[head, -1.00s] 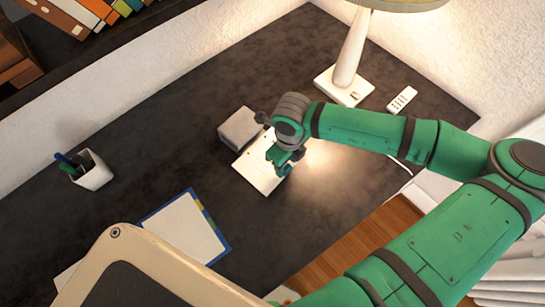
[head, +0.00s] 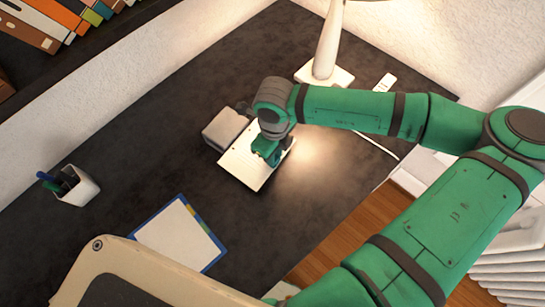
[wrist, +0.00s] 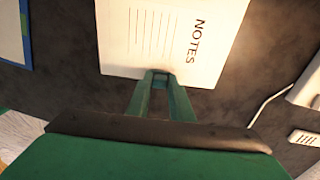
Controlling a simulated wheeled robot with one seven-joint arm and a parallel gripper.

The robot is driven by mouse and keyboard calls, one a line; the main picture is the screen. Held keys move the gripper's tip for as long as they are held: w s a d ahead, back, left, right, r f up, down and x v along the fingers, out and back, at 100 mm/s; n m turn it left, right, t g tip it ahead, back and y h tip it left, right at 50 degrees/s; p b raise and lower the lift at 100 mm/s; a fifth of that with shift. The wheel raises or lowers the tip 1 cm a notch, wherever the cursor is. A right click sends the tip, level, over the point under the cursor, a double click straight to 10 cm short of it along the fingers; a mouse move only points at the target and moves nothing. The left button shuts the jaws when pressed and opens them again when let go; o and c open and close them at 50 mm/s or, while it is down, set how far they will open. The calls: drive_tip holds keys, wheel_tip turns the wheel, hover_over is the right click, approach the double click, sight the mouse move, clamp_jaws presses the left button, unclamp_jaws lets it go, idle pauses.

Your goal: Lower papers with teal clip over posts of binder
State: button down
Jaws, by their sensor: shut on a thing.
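My gripper (head: 266,150) is shut on the edge of a white paper stack (head: 252,168). In the wrist view the fingertips (wrist: 160,74) meet the near edge of the papers (wrist: 130,45), which show ruled lines and the word NOTES. I cannot make out the teal clip apart from my green fingers. A blue-edged folder (head: 219,262) with a white page and coloured tabs lies on the desk at lower left of the papers, likely the binder. Its edge also shows in the wrist view (wrist: 26,30). No posts can be made out.
A grey block (head: 222,125) stands beside the papers' far left edge. A pen cup (head: 78,190) is at left, and a lamp base (head: 322,75) and a white remote (head: 384,83) at the back. The dark desk between papers and folder is clear. A chair back (head: 150,270) is in front.

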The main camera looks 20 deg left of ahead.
wheel_tip(320, 180, up, 10)
drive_tip(key=shift+r, duration=0.25)
idle(0.5)
